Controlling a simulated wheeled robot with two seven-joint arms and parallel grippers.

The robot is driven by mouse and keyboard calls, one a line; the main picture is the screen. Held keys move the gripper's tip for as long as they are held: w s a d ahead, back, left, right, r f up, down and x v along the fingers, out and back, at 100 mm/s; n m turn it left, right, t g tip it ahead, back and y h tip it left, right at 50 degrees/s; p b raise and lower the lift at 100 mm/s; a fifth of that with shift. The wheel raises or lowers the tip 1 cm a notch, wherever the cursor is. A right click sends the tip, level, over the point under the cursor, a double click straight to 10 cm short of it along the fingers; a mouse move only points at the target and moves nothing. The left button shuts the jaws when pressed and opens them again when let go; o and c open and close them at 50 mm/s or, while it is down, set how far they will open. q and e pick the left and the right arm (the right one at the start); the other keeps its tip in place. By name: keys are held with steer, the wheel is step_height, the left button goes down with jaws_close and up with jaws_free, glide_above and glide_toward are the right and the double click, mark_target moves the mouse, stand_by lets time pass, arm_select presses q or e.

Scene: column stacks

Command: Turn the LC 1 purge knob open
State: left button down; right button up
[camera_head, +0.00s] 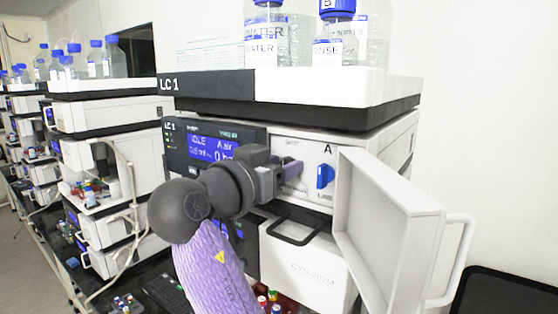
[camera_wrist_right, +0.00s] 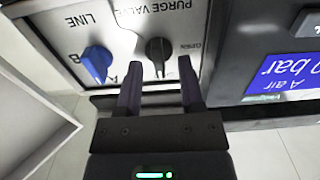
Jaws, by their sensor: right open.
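The black purge knob (camera_wrist_right: 158,52) sits on the white LC 1 front panel under the words PURGE VALVE, which appear upside down in the right wrist view. Its bar stands nearly upright in that picture, and the word OPEN is to its right. My right gripper (camera_wrist_right: 158,72) is open, with one dark finger on each side of the knob and a gap to both. In the head view my right gripper (camera_head: 291,170) is at the panel and hides the knob. My left gripper is not in view.
A blue line knob (camera_wrist_right: 97,62) is beside the purge knob; it also shows in the head view (camera_head: 325,176). The LC 1 display (camera_head: 212,148) is to the left. An open white door (camera_head: 385,215) stands at the right. Bottles (camera_head: 265,35) stand on top.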

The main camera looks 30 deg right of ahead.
steer(key=shift+c, duration=0.2)
jaws_close()
steer(key=shift+n, duration=0.3)
steer(key=n+p, duration=0.1)
steer(key=n, duration=0.2)
steer(key=shift+w+a+r+n, duration=0.1)
steer(key=shift+n, duration=0.3)
steer(key=shift+w+a+f+n+p, duration=0.1)
steer(key=shift+n+p, duration=1.3)
steer(key=shift+n, duration=0.55)
steer(key=shift+w+d+f+n+p, duration=0.1)
steer(key=shift+f+n+p, duration=0.05)
steer(key=shift+n+p, duration=1.55)
steer(key=shift+w+a+f+n+p, duration=0.1)
steer(key=shift+n+p, duration=1)
steer(key=shift+n, duration=1.15)
